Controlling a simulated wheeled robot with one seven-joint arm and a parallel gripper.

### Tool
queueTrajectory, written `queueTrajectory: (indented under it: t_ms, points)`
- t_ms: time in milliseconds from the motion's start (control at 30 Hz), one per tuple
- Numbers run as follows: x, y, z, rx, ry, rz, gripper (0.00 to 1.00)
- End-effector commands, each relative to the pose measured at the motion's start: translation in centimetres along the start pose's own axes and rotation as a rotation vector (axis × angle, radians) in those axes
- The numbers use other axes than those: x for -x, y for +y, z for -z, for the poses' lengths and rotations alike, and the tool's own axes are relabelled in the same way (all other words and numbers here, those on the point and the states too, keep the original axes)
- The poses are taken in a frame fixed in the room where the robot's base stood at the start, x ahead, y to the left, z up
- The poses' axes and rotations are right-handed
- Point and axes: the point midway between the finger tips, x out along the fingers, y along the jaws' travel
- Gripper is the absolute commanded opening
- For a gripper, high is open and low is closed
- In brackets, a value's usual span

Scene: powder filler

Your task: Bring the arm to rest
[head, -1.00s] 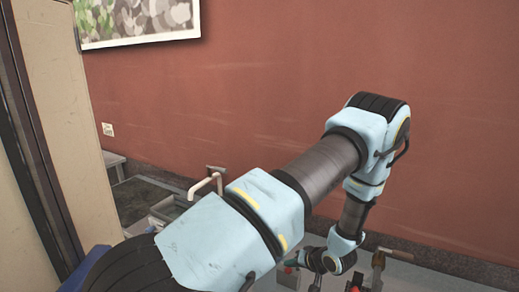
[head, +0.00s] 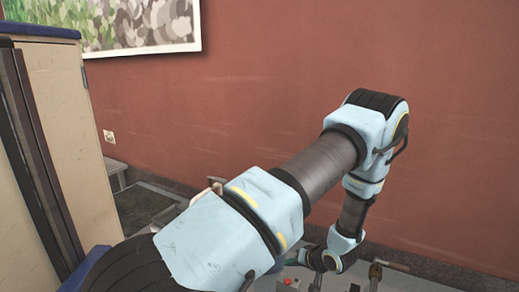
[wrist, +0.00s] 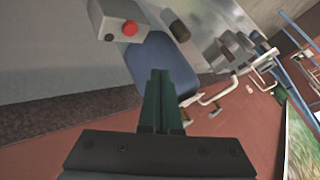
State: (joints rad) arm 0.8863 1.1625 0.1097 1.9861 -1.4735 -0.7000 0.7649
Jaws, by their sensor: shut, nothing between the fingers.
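My arm (head: 320,168) spans the head view from the lower left, bends at the upper right and drops to the wrist. My gripper (wrist: 160,74) shows in the wrist view with its two dark green fingers together and nothing between them.
A grey box with a red button (wrist: 129,28) shows near the fingers, and also at the bottom of the head view (head: 289,284). A tall beige cabinet (head: 70,130) stands at left. A red wall (head: 270,80) with a picture (head: 140,22) is behind.

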Motion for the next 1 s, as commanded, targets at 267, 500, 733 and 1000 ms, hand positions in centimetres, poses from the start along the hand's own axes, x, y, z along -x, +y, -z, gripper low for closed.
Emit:
queueTrajectory:
  t_ms: [267, 500, 733, 1000]
  points:
    - [0.0, 0.0, 0.1, 0.004, -0.002, -0.006, 0.00]
    - [1.9, -1.5, 4.3, 0.092, -0.052, -0.198, 0.00]
    - [6.6, -6.8, 8.0, 0.170, -0.147, -0.466, 0.00]
    - [12.8, -16.6, 6.3, 0.159, -0.276, -0.622, 0.00]
